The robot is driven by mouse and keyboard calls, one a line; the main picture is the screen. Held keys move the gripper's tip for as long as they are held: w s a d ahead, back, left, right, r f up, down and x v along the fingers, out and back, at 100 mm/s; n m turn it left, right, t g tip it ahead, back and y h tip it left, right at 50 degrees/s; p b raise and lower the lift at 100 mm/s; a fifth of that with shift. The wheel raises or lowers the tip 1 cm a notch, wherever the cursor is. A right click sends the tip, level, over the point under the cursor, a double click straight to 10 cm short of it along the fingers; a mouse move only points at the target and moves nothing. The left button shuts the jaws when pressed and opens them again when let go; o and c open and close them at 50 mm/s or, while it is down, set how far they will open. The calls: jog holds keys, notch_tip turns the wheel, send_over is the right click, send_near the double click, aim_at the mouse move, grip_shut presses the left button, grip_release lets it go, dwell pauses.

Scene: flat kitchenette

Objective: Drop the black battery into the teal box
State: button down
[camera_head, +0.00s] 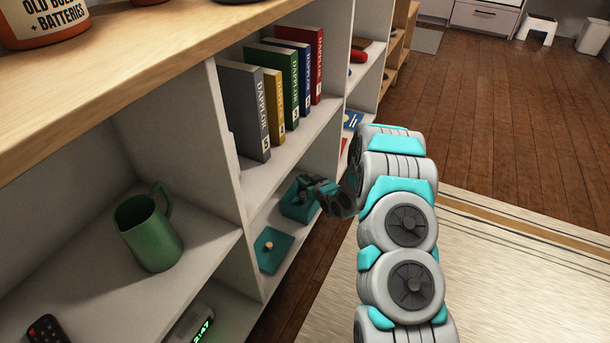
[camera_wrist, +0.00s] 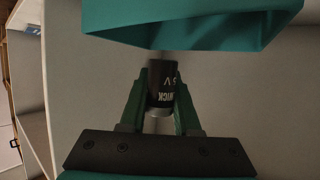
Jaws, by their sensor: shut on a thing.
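The teal box (camera_head: 297,211) stands on the lower shelf of the white unit in the head view, partly covered by my gripper (camera_head: 308,187). In the wrist view the teal box (camera_wrist: 195,28) fills the top of the picture. My gripper (camera_wrist: 160,100) is shut on the black battery (camera_wrist: 162,82), which has white lettering and points toward the box. The battery's far end is close to the box's edge. I cannot tell whether it is over the opening. The battery is too small to make out in the head view.
A teal lid (camera_head: 273,250) with a round knob lies on the shelf beside the box. Books (camera_head: 250,110) stand on the shelf above. A green mug (camera_head: 150,235) and a clock (camera_head: 197,325) are at the left. Shelf boards and uprights closely surround my gripper.

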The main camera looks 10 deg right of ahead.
jog(key=shift+f, duration=1.7)
jog(key=c, duration=0.5)
grip_release()
jog(key=shift+c, duration=0.2)
jog(key=v, duration=0.7)
jog(key=shift+s+r, duration=0.15)
jog(key=shift+s, duration=0.25)
jog(key=shift+d, duration=0.1)
